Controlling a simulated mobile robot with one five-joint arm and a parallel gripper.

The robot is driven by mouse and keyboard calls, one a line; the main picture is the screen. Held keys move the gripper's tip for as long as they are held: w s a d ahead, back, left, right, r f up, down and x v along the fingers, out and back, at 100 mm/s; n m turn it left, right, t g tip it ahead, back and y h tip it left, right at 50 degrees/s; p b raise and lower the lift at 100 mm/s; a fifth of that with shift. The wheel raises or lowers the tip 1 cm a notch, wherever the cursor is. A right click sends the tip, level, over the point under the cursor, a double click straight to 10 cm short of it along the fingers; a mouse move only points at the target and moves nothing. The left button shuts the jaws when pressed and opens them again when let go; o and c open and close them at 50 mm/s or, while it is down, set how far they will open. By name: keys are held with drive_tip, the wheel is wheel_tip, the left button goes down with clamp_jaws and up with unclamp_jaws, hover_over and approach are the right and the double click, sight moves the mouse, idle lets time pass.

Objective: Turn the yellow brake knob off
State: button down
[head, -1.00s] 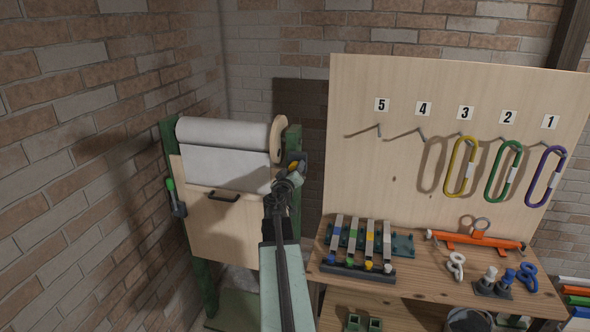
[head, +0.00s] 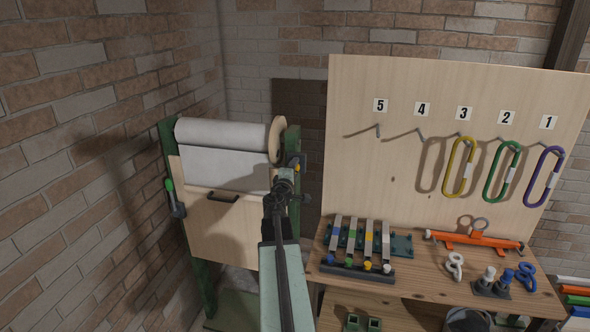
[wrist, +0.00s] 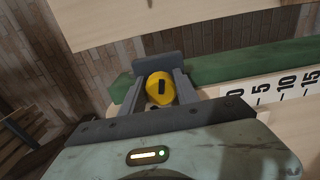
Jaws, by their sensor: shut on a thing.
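The yellow brake knob (wrist: 160,89) is a round yellow piece with a dark mark on its face. In the wrist view it sits between the two grey fingers of my gripper (wrist: 161,84), which is shut on it. The knob is on the green frame (wrist: 245,65) of the paper-roll stand. In the head view only a small bit of yellow, the knob (head: 297,167), shows at the right post, beside my gripper (head: 293,168). My arm and gripper hide much of this spot there.
A white paper roll (head: 222,133) hangs left of my gripper, above a wooden panel with a black handle (head: 222,197). A pegboard with coloured loops (head: 459,166) and a workbench (head: 420,282) with tools stand to the right. A brick wall is at left.

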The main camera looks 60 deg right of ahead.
drive_tip(key=shift+a+n, duration=0.1)
drive_tip(key=shift+n, duration=1.2)
drive_tip(key=c, duration=0.9)
unclamp_jaws()
drive_tip(key=v, duration=0.7)
drive_tip(key=shift+a, duration=0.35)
drive_tip(key=shift+s, duration=0.15)
